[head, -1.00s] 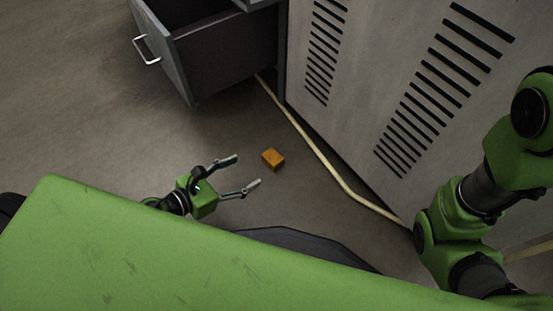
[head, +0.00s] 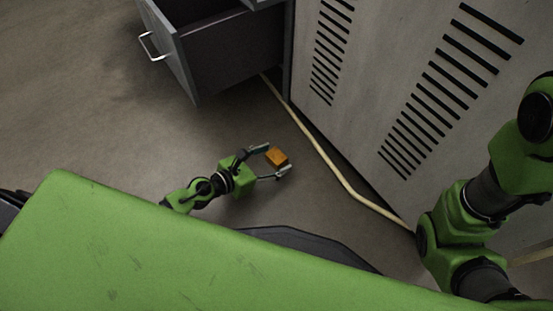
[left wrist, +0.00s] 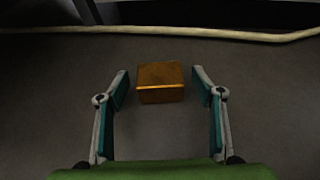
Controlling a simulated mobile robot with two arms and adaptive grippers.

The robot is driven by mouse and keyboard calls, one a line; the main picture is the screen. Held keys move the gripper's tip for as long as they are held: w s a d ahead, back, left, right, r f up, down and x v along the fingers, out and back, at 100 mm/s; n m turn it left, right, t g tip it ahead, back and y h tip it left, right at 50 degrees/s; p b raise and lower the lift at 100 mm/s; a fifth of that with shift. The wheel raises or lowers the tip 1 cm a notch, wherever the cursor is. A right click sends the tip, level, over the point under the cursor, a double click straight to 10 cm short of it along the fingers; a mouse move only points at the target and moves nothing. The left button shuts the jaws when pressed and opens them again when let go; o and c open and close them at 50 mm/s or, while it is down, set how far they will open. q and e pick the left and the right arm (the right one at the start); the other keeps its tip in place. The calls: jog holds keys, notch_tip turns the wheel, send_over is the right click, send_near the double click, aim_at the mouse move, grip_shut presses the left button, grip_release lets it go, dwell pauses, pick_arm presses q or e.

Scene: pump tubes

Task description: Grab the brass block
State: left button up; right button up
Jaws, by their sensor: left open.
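The brass block (head: 277,156) is a small orange-gold box on the grey floor, near the pale cable along the cabinet. It also shows in the left wrist view (left wrist: 161,83), upper middle, between the fingertips. My left gripper (head: 275,160) is open, with one finger on each side of the block. In the left wrist view the fingers (left wrist: 161,90) stand apart from the block, with a gap on both sides. My right arm (head: 465,210) shows at the right; its gripper is out of view.
A pale cable (head: 325,161) runs along the floor beside the vented grey cabinet (head: 380,70). An open drawer (head: 225,55) with a metal handle juts out at the top. The floor (head: 80,110) on the left is clear.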

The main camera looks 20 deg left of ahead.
pick_arm(q)
jog(key=shift+x, duration=0.9)
jog(key=shift+c, duration=0.3)
grip_shut()
jog(key=shift+r, duration=0.2)
